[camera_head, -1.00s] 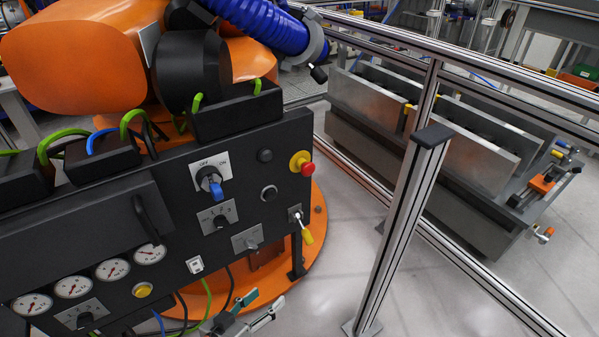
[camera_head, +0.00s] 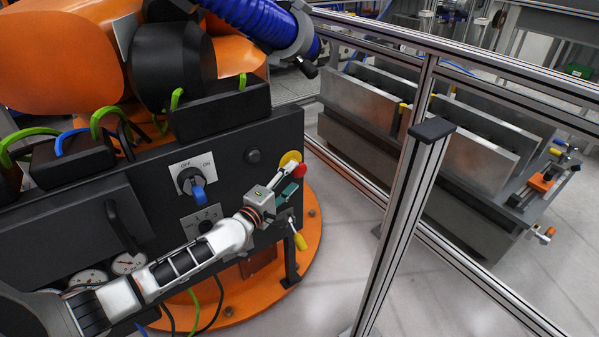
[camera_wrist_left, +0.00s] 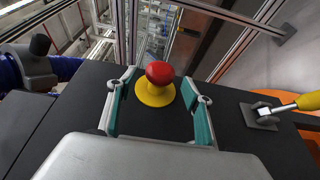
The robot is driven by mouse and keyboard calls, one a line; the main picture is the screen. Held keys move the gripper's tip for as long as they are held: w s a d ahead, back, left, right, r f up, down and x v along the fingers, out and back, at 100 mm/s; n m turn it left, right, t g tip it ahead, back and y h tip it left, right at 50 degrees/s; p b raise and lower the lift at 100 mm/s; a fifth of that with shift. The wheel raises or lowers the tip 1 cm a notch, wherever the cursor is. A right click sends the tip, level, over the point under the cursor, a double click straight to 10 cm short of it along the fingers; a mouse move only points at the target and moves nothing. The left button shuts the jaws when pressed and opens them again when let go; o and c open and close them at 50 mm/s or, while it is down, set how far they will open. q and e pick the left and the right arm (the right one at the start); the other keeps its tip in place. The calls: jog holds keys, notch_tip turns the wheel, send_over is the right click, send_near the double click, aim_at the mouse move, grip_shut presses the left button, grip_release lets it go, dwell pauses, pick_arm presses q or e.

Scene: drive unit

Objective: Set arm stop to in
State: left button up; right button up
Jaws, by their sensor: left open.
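The arm stop is a red mushroom button (camera_head: 299,170) on a yellow collar at the right end of the black control panel's face. It also shows in the left wrist view (camera_wrist_left: 160,72), standing up from the panel between my fingers. My left gripper (camera_head: 289,189) is right at the button, partly covering the panel around it. In the left wrist view the teal-padded fingers are spread on either side of the button (camera_wrist_left: 160,97), with visible gaps. They do not appear to touch it. My right gripper is not in view.
A metal fence post (camera_head: 405,220) stands to the right. A blue hose (camera_head: 250,20) hangs above the panel.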

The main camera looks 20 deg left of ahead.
aim_at(299, 170)
pick_arm(q)
jog(key=x, duration=0.2)
jog(key=b+x, duration=0.1)
jog(key=shift+w+d+f, duration=0.15)
jog(key=shift+w+f, duration=0.1)
jog(key=shift+w, duration=0.1)
jog(key=shift+w+d+r, duration=0.15)
jog(key=shift+w+r, duration=0.05)
jog(key=shift+w, duration=0.35)
